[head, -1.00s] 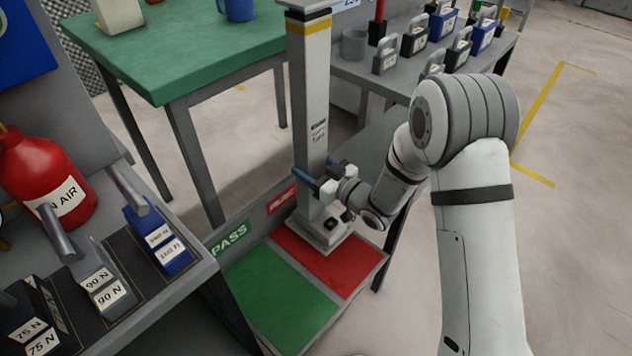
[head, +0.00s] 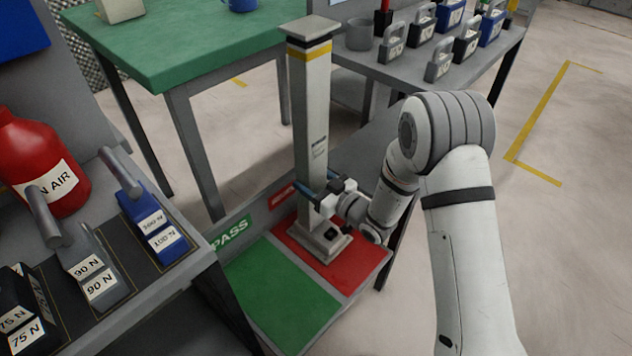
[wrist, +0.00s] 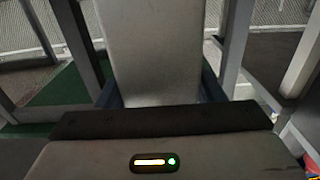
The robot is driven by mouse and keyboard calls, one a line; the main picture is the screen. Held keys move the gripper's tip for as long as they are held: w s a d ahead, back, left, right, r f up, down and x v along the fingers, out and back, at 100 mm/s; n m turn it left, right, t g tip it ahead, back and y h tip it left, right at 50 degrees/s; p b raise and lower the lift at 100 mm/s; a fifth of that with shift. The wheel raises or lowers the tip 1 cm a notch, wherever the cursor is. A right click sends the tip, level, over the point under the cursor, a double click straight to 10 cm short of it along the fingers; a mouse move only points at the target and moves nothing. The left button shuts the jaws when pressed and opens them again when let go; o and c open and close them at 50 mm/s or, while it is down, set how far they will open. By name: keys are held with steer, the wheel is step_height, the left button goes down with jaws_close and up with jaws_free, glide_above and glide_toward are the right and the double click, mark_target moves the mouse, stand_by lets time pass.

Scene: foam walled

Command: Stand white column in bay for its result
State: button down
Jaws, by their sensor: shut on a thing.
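The white column (head: 314,110) is tall, with a flat cap, a black and yellow band near the top and a square base. It is upright over the red bay (head: 362,262), its base towards the back; I cannot tell whether the base touches the floor. My gripper (head: 325,192) is shut around its lower shaft, with blue fingers on both sides. In the wrist view the column's pale face (wrist: 152,50) stands between the fingers. The green bay (head: 275,295), beside a PASS sign (head: 229,236), is empty. The red sign (head: 283,195) is partly hidden by the column.
A near-left bench carries labelled weights (head: 150,225) and a red bottle (head: 40,165). A green table (head: 190,45) stands behind. A grey bench at back right holds several handled weights (head: 438,65) and a grey cup (head: 360,33).

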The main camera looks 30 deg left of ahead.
steer(key=shift+c, duration=1.8)
jaws_free()
steer(key=shift+r, duration=0.15)
steer(key=p+v, duration=0.2)
steer(key=v, duration=1)
steer(key=shift+p, duration=0.4)
